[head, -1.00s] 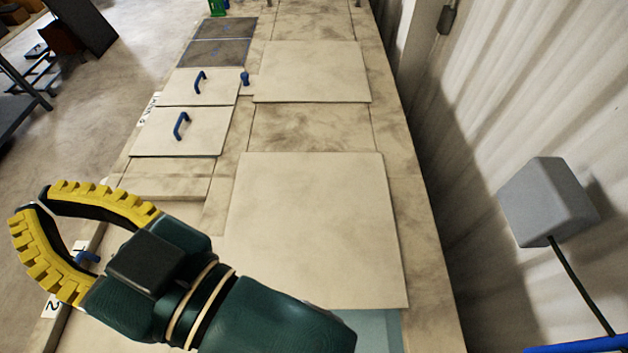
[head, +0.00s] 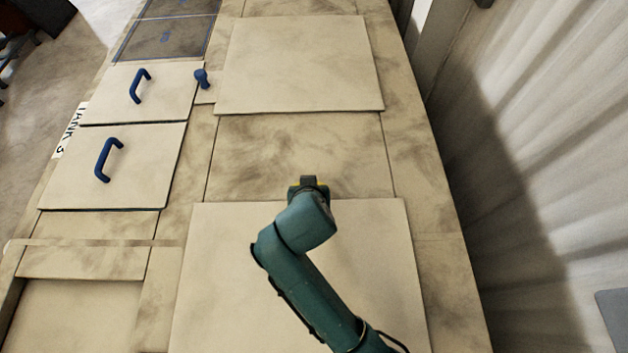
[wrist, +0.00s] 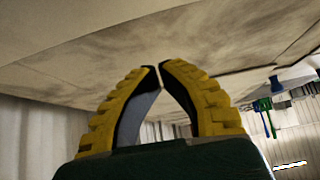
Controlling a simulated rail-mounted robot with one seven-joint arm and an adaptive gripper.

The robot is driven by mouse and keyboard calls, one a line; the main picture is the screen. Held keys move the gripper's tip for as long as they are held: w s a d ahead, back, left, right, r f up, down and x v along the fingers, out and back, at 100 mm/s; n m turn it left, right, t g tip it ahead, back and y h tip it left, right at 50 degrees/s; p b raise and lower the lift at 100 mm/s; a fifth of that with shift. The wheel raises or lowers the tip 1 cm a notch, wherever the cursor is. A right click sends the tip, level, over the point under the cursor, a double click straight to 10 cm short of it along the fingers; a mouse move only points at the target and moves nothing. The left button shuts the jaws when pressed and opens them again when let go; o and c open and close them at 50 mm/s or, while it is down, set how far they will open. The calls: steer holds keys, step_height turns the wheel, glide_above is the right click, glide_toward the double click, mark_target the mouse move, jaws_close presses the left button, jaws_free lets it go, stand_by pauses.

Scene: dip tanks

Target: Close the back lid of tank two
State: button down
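A large pale flat panel (head: 385,280) lies on the tank top under my arm in the head view. It may be the back lid of tank two, but no tank two label shows now, so I cannot tell. My gripper (head: 309,182) is mostly hidden behind my own wrist, over the panel's far edge. In the wrist view my gripper (wrist: 157,67) has its two yellow fingers curved together, tips almost touching, with nothing seen between them. The mottled tank surface (wrist: 90,60) shows close beyond the tips.
Two small lids with blue handles (head: 108,160) are shut at the left, by the TANK 3 label (head: 70,130). A blue knob (head: 202,78) stands beside them. Another large panel (head: 300,62) lies farther back. A framed recess (head: 80,310) is at lower left. A corrugated wall (head: 560,150) borders the right.

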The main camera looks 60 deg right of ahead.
steer(key=x, duration=1)
steer(key=shift+p, duration=0.3)
steer(key=a, duration=0.1)
steer(key=s+a+p, duration=0.1)
steer(key=shift+s+a+r, duration=0.15)
steer(key=shift+s+a, duration=0.15)
steer(key=shift+a, duration=0.1)
steer(key=shift+s+a, duration=0.2)
steer(key=shift+a, duration=0.15)
